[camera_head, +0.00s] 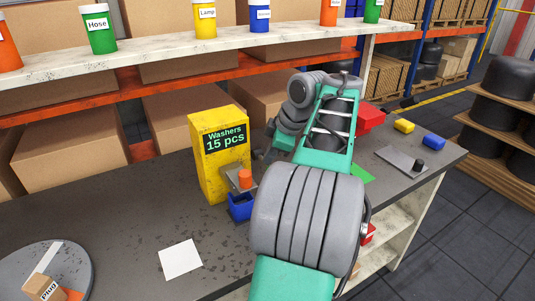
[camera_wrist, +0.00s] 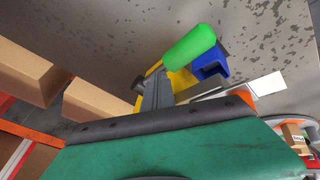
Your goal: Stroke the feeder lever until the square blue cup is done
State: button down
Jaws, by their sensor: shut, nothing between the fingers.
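The yellow feeder (camera_head: 220,170) stands on the bench, and its display reads "Washers 15 pcs". The square blue cup (camera_head: 240,208) sits at its front foot, below a grey spout with an orange piece (camera_head: 245,179). I cannot see inside the cup. In the wrist view the blue cup (camera_wrist: 208,64) is beside the feeder's yellow body (camera_wrist: 182,80). A green rounded bar (camera_wrist: 188,46) shows in front of them; I cannot tell if it is the lever's handle. My gripper (camera_wrist: 154,88) is shut and empty, close to the feeder. In the head view my arm hides most of it.
A white card (camera_head: 180,260) lies on the bench in front. A round grey turntable (camera_head: 25,272) with a Plug box (camera_head: 42,287) is at the left. Yellow (camera_head: 404,125) and blue (camera_head: 433,141) blocks lie at the right. A shelf with labelled cups runs behind.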

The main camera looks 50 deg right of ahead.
dwell(0.3)
jog(key=shift+w+d+r+p, duration=0.1)
jog(key=shift+w+r+p, duration=0.15)
jog(key=shift+r+p, duration=0.55)
jog(key=shift+w+d+r+p, duration=0.1)
jog(key=shift+w+r+p, duration=0.2)
jog(key=shift+r+p, duration=0.45)
jog(key=shift+w+d+r+p, duration=0.1)
jog(key=shift+w+r+p, duration=0.15)
jog(key=shift+r+p, duration=0.55)
jog(key=r+p, duration=0.1)
jog(key=w+r+p, duration=0.1)
jog(key=r+p, duration=0.2)
jog(key=p, duration=0.1)
jog(key=shift+w+d+r, duration=0.2)
jog(key=shift+w+r, duration=0.1)
jog(key=shift+d, duration=0.1)
dwell(0.9)
